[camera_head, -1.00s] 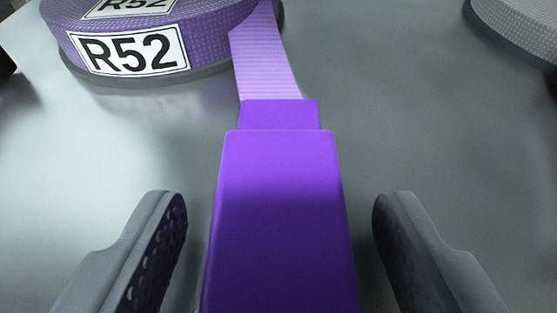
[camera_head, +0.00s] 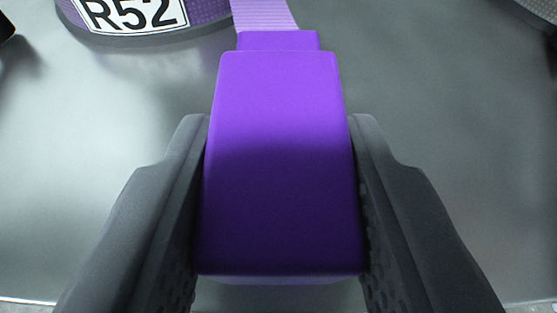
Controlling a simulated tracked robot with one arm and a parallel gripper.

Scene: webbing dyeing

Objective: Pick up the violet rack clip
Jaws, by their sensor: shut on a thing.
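The violet rack clip (camera_head: 280,165) is a smooth purple block in the middle of the view. A narrower purple neck at its far end joins a lilac webbing strap (camera_head: 264,14), which runs up out of the top of the frame. My gripper (camera_head: 280,135) is shut on the clip, with one grey finger pressed against its left side and the other against its right side. The clip's underside is hidden, so I cannot tell whether it touches the surface below.
A violet webbing roll (camera_head: 208,10) labelled R52 stands at the top left, partly cut off. A dark object (camera_head: 5,28) is at the left edge. The grey surface (camera_head: 450,130) is clear on both sides.

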